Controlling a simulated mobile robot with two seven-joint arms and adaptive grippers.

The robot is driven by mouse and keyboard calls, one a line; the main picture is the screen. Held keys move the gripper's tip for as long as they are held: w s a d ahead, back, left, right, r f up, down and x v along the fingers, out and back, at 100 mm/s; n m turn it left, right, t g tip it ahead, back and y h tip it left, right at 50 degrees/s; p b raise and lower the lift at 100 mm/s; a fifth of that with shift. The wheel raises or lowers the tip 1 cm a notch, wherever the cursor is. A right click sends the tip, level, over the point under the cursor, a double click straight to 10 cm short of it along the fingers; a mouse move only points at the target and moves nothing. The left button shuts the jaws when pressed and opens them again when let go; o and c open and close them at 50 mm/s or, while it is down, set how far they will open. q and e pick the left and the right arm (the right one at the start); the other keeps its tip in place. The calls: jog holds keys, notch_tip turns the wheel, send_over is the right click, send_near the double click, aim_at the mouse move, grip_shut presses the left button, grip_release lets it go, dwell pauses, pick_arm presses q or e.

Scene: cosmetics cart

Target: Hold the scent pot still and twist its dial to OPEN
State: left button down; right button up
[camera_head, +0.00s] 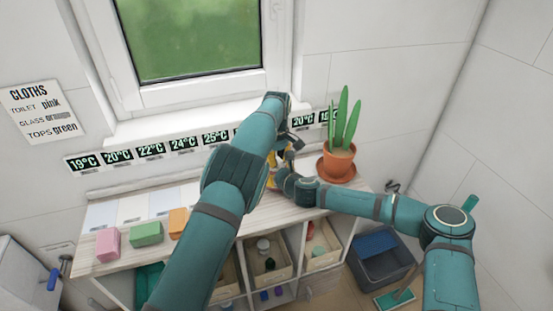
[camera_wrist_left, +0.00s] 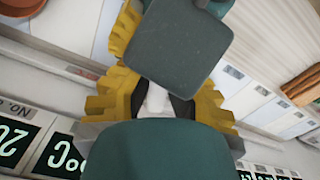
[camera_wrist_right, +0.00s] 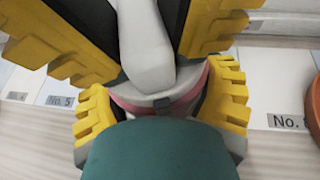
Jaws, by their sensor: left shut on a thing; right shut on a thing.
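The scent pot is mostly hidden by my grippers in the head view. In the right wrist view it is a rounded grey body with a pink band (camera_wrist_right: 165,103), with a pale smooth part (camera_wrist_right: 146,50) rising above it. My right gripper (camera_wrist_right: 162,112) is shut on the pot body. My left gripper (camera_wrist_left: 157,103) is shut on the pale upper part (camera_wrist_left: 155,98), coming from above. The left gripper's yellow fingers also show in the right wrist view, on both sides of the pale part. Dial marks are not readable. In the head view both grippers meet above the shelf top.
A potted plant (camera_head: 337,163) stands close to the right of my grippers. Pink (camera_head: 108,244), green (camera_head: 146,234) and orange (camera_head: 178,222) blocks lie on the shelf top's left. The wall with temperature labels (camera_head: 150,150) and the window are right behind. A grey bin (camera_head: 381,262) stands below right.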

aim_at(277, 156)
pick_arm(q)
jog(key=shift+w+f+n, duration=0.1)
jog(key=shift+w+n, duration=0.05)
jog(key=shift+n, duration=2.85)
pick_arm(e)
jog(key=shift+r, duration=0.1)
pick_arm(q)
jog(key=shift+n, duration=0.3)
jog(key=c, duration=0.9)
grip_release()
notch_tip(277, 156, up, 8)
jog(key=shift+f, duration=0.2)
